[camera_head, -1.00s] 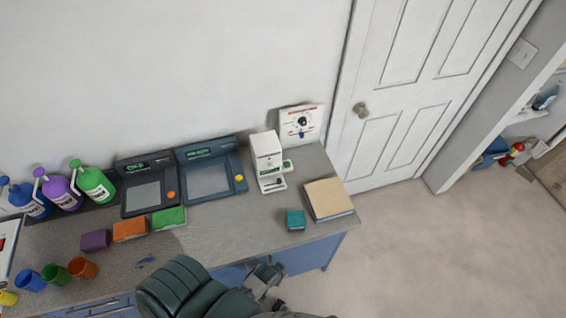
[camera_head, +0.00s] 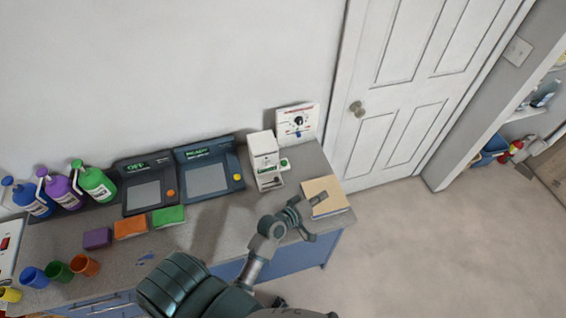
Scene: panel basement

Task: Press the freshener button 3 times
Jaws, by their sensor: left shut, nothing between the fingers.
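A white box-shaped machine (camera_head: 263,150) stands upright near the back right of the counter, by the wall. A round green button (camera_head: 284,162) sticks out from its right side; no label tells whether this is the freshener. My left gripper (camera_head: 306,217) is shut and empty over the front right of the counter, in front of the machine and apart from it. It overlaps the near edge of a tan book-like block (camera_head: 322,192) in the picture. My right gripper is not in view.
Two dark panels with screens, READY (camera_head: 206,174) and OFF (camera_head: 143,188), stand left of the machine. Several pump bottles, sponges and cups fill the counter's left. A white dial box (camera_head: 297,122) is on the wall behind. A closed door (camera_head: 400,110) is at right.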

